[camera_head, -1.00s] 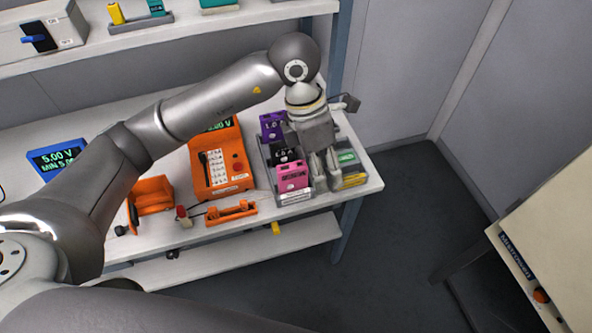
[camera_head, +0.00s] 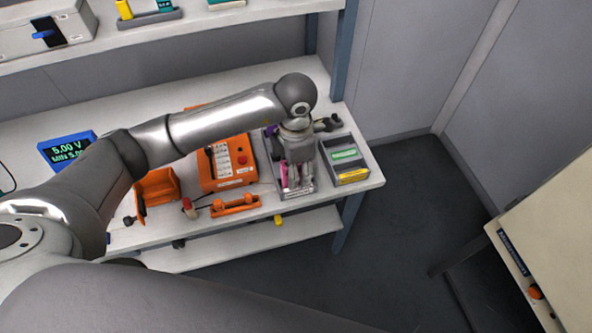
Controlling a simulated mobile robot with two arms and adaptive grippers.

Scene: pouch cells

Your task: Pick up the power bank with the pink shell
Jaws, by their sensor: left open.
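The pink power bank (camera_head: 284,173) sits in the grey tray (camera_head: 296,194) on the white bench. Only narrow strips of its pink shell show, because my left gripper hides most of it. My left gripper (camera_head: 298,184) points down into the tray, open, with its fingers at the pink power bank. I cannot tell whether the fingers touch it. A purple power bank (camera_head: 271,133) shows in part at the back of the same tray, behind my gripper. My right gripper is not in view.
Right of the tray stands a grey bin (camera_head: 335,147) with green and yellow labels. Left are an orange tester (camera_head: 222,161), an orange handle-like part (camera_head: 236,206) and a blue display (camera_head: 68,150). A shelf (camera_head: 200,31) runs above the bench's back. Floor at right is open.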

